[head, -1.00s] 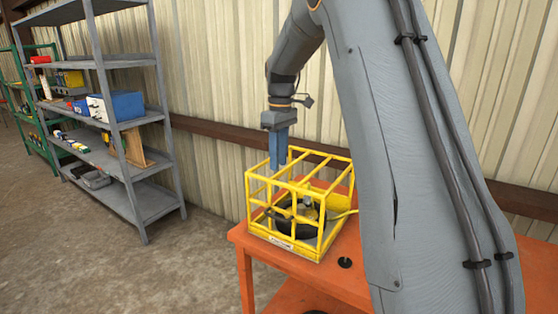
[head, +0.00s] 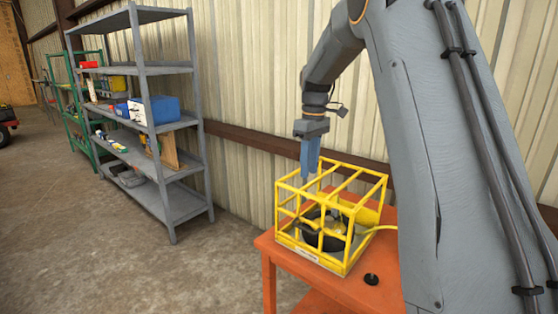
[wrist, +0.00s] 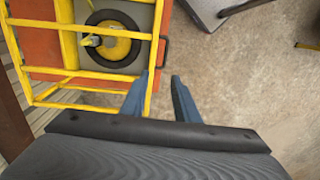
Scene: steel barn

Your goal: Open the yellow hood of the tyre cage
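The tyre cage is a yellow bar frame on an orange table. Its yellow hood (head: 335,176) is down over a dark tyre with a yellow hub (head: 322,230). My gripper (head: 306,180) points down at the hood's far left top edge. In the wrist view my gripper (wrist: 160,95) has its two blue fingers apart. A yellow side bar of the hood (wrist: 155,55) runs down toward the gap, close to the left finger; I cannot tell whether they touch. A dark handle (wrist: 165,52) shows beside that bar. The tyre (wrist: 112,38) lies beyond the bars.
The orange table (head: 330,285) carries the cage and a small black knob-like piece (head: 371,279). A grey shelf unit (head: 160,130) with boxes stands at the left. A corrugated wall (head: 260,80) is behind. The floor (head: 120,250) left of the table is clear.

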